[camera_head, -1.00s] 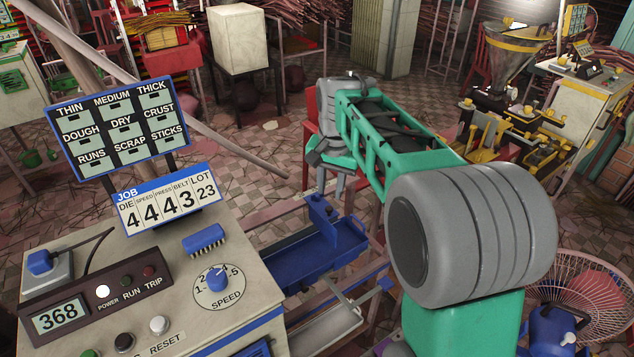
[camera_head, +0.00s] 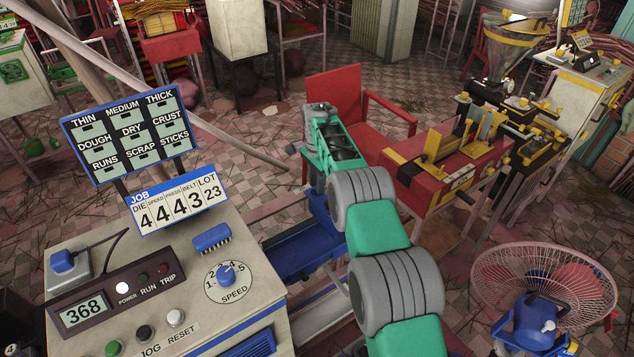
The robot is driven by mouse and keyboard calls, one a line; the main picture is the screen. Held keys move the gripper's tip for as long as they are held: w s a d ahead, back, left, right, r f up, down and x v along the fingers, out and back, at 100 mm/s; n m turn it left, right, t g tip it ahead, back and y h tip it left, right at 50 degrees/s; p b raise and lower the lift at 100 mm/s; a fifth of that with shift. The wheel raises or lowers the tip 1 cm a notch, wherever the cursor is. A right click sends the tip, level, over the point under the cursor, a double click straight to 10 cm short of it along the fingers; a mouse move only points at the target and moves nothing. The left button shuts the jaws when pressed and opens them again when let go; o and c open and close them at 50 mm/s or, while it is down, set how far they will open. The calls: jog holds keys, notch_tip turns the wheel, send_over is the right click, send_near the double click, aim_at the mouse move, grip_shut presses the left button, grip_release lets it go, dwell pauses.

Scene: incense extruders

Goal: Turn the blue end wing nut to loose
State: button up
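My arm reaches up the middle of the camera_head view, over the blue trough (camera_head: 300,250) behind the control cabinet. My gripper (camera_head: 298,151) is at the arm's far end, mostly hidden by my own wrist and forearm. Only a small grey piece shows at its left side. The fingers cannot be made out, so neither their opening nor anything between them shows. I cannot pick out the blue end wing nut; my arm covers part of the blue equipment.
The control cabinet (camera_head: 60,235) with its job sign (camera_head: 178,202) and label board (camera_head: 130,135) fills the left. A red chair (camera_head: 335,90) and a red-and-yellow machine (camera_head: 440,185) stand beyond my arm. A caged fan (camera_head: 545,280) is at the lower right. Tiled floor lies between.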

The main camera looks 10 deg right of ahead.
jog(key=shift+f, duration=0.55)
grip_shut()
